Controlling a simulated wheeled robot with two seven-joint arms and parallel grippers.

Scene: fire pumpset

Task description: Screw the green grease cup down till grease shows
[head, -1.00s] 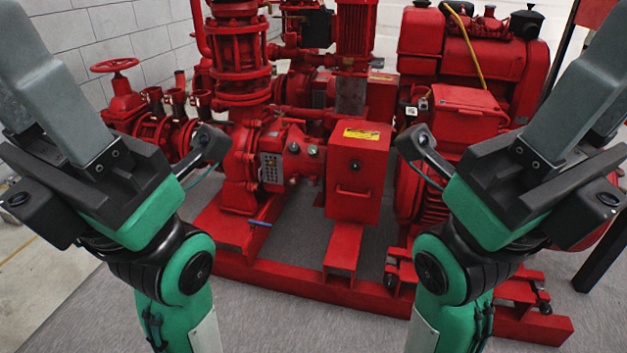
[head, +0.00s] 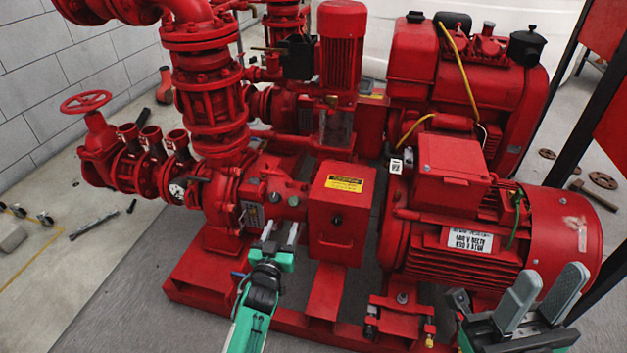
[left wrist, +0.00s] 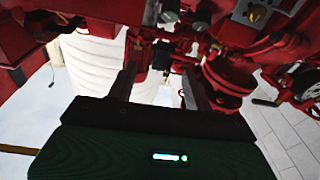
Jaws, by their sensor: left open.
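Two small round caps (head: 284,199) sit on the red bearing housing between the pump and the red control box in the head view. They are too small there to tell which is the green grease cup. In the left wrist view a small green disc (left wrist: 168,17), likely the grease cup, shows at the top, beyond the fingertips. My left gripper (head: 280,232) is open and empty, in front of and below the caps, its fingers pointing at the housing. Its fingers also show in the left wrist view (left wrist: 157,78), apart. My right gripper (head: 548,282) is open and empty at the lower right.
The red control box (head: 337,215) with a yellow label stands just right of my left gripper. A large red motor (head: 460,230) lies behind my right gripper. Red pipework and a valve wheel (head: 86,101) are at the left. The grey floor at the front left is clear.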

